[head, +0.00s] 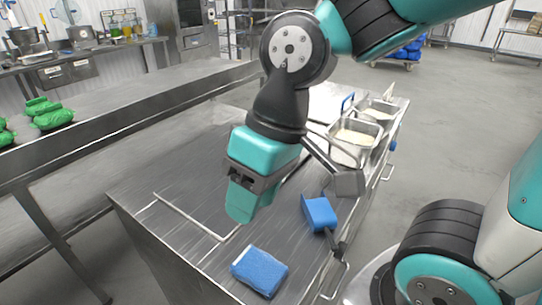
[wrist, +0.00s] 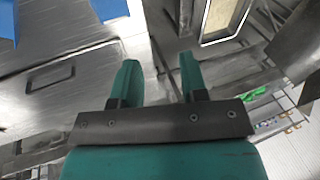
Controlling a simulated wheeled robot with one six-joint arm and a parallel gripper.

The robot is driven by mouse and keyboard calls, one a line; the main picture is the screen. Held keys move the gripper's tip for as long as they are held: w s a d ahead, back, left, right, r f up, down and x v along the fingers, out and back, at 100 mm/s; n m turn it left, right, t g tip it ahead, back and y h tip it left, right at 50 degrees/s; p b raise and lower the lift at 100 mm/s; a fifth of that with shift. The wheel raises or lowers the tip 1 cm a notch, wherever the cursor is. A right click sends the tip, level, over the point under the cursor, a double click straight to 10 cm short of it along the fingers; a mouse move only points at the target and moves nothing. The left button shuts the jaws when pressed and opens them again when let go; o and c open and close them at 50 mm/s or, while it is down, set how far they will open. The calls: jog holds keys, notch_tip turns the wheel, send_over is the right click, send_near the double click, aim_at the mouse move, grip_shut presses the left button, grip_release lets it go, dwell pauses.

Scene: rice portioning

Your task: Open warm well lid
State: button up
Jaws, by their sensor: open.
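My gripper (head: 241,208) hangs over the steel counter in the head view, pointing down. Its two teal fingers (wrist: 158,78) stand apart in the wrist view with nothing between them. A flat steel panel with a thin bar handle (head: 190,216) lies in the counter top, left of and below my gripper; it looks like the warm well lid, lying flat. A thin bar outline (wrist: 40,82) also shows on the steel at the left of the wrist view. The gripper appears apart from the handle. The arm hides part of the counter behind it.
A blue block (head: 260,270) and a blue-headed tool (head: 320,213) lie on the counter's near part. Steel pans with pale contents (head: 355,137) sit at its far right end. Green bundles (head: 50,115) lie on the long steel table at left. Floor at right is open.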

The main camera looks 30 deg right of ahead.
jog(key=w+d+m+t+h+p, duration=0.1)
jog(key=w+d+m+t+h, duration=0.15)
jog(key=w+d+m, duration=1.85)
jog(key=w+f, duration=0.1)
jog(key=f, duration=0.5)
jog(key=w+a+f+n+p, duration=0.1)
jog(key=f, duration=0.5)
jog(key=w+a+f+n+g, duration=0.1)
jog(key=w+f, duration=0.1)
jog(key=f, duration=0.3)
jog(key=shift+a+f+h, duration=0.25)
jog(key=shift+f+h, duration=0.1)
jog(key=shift+f, duration=0.05)
grip_shut()
